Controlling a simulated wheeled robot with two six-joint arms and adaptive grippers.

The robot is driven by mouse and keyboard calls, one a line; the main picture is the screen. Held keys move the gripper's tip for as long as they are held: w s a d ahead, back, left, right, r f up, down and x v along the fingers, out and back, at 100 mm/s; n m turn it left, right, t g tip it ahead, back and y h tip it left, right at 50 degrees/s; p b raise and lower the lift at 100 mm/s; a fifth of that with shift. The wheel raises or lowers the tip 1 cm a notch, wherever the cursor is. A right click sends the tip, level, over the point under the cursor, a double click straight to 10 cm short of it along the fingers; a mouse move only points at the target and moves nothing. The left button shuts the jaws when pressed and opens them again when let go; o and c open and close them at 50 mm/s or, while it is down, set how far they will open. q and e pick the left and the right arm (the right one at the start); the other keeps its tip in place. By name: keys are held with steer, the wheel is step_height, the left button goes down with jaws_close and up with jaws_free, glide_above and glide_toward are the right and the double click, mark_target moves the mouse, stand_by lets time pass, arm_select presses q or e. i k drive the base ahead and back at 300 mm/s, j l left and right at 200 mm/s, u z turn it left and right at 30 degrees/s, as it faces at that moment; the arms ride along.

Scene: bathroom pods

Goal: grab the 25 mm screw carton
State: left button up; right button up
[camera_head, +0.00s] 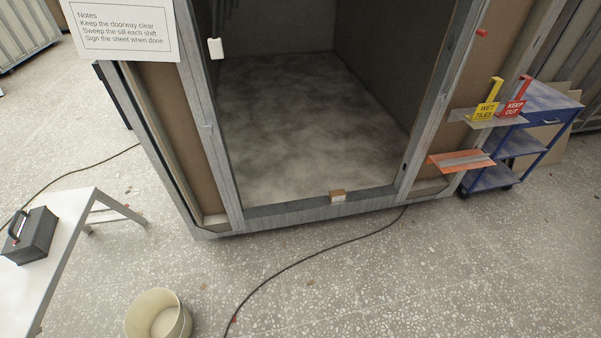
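A small brown and white carton (338,196) sits on the grey sill (300,209) of the pod doorway, right of its middle. It looks like a screw carton, but its label is too small to read. Neither of my grippers shows in the head view.
A dark cable (290,268) runs over the speckled floor up to the sill. A cream bucket (136,322) stands at the front left. A white table (68,218) with a dark toolbox (40,240) is at left.

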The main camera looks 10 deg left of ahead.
mark_target(339, 194)
steer(key=i+j+u, duration=0.2)
steer(key=i, duration=0.4)
steer(key=i+j+u, duration=0.15)
steer(key=i, duration=0.45)
